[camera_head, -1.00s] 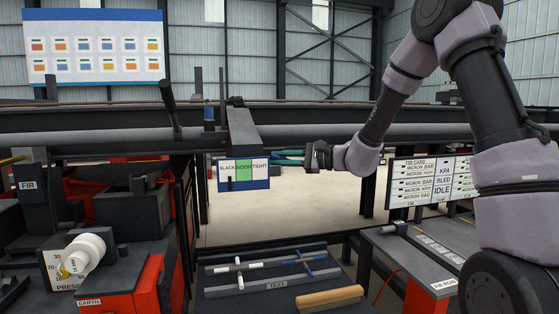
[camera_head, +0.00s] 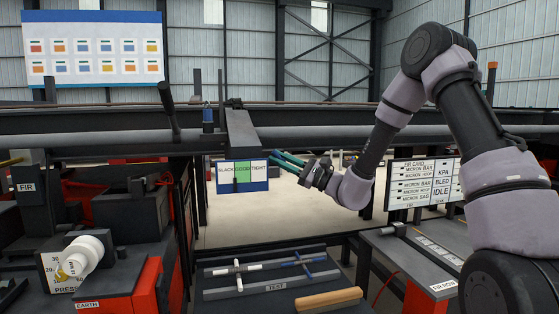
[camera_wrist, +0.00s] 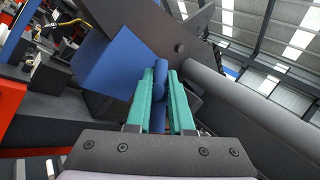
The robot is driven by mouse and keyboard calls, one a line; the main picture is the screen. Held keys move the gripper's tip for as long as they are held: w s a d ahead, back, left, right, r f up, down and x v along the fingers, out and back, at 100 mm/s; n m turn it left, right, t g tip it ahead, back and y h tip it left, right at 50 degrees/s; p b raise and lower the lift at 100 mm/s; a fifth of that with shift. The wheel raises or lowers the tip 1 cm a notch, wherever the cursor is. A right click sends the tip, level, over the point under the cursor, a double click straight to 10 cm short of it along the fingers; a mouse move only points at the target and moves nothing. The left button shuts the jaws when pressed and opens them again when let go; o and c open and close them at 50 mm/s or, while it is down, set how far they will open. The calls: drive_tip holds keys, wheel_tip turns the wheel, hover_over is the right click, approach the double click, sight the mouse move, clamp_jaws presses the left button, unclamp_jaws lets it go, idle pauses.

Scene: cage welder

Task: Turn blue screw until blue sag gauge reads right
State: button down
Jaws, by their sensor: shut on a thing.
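The blue sag gauge (camera_head: 242,187) hangs below the beam in the head view, marked SLACK, GOOD and TIGHT. Its dark pointer stands at the left part of the green GOOD band, near the SLACK side. My gripper (camera_head: 275,157) reaches from the right, with its teal fingers just right of the gauge. In the wrist view my gripper (camera_wrist: 160,76) is shut on the blue screw (camera_wrist: 160,66), a round blue shaft between the two fingers. In the head view the screw is hidden behind the fingers or too small to make out.
A grey beam block (camera_head: 241,130) and long pipe run above my fingers. A tray of tools (camera_head: 272,287) lies low in the middle. A labelled IDLE screen (camera_head: 422,183) stands right, and a pressure dial (camera_head: 57,272) left. The blue panel (camera_wrist: 112,62) is close left of my fingers.

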drive_tip(key=shift+f, duration=0.2)
drive_tip(key=c, duration=0.8)
unclamp_jaws()
drive_tip(key=shift+r, duration=0.1)
drive_tip(key=shift+d, duration=0.1)
drive_tip(key=v, duration=1)
drive_tip(key=shift+d, duration=0.3)
drive_tip(key=shift+s, duration=0.15)
